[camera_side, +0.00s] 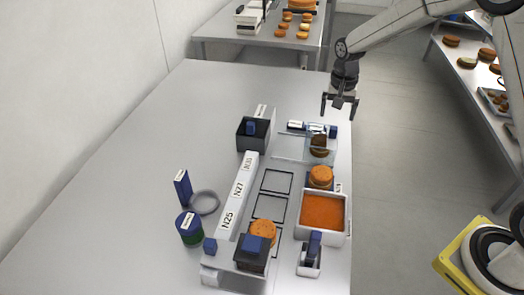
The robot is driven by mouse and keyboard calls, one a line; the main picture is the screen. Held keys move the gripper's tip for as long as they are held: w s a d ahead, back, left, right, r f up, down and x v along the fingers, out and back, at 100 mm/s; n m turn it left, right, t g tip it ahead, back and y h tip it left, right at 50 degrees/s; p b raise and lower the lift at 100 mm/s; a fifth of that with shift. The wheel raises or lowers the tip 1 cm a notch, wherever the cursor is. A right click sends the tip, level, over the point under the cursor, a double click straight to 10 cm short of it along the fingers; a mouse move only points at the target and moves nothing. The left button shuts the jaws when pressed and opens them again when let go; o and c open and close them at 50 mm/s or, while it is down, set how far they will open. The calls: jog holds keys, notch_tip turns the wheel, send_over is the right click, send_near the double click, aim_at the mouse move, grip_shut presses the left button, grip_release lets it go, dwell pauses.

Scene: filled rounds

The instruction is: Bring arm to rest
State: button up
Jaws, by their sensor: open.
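My gripper (339,106) hangs pointing down above the far right edge of the grey table (130,190). Its two fingers are apart with nothing between them. My arm reaches in from the upper right. Below the gripper, a dark brown round (319,146) stands by a clear, see-through panel. An orange-brown round (320,176) sits nearer, beside the white tray with orange filling (323,212). Another orange round (263,231) sits at the near end of the labelled white strip, partly hidden by a dark box with a blue block.
A dark open box (252,134) holds a blue block. A blue-green can (189,228), grey ring (205,202) and blue upright box (182,187) stand left. The table's left and far parts are clear. Side tables hold more rounds.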

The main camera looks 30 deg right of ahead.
jog(key=s+a+n+t, duration=0.1)
jog(key=s+a+n, duration=0.2)
jog(key=s, duration=0.7)
jog(key=s+a+n+t, duration=0.1)
jog(key=s+a+n, duration=0.2)
jog(key=s+n, duration=0.3)
jog(key=s+r, duration=0.1)
jog(key=s, duration=0.2)
jog(key=shift+s+t, duration=0.3)
jog(key=shift+s, duration=0.05)
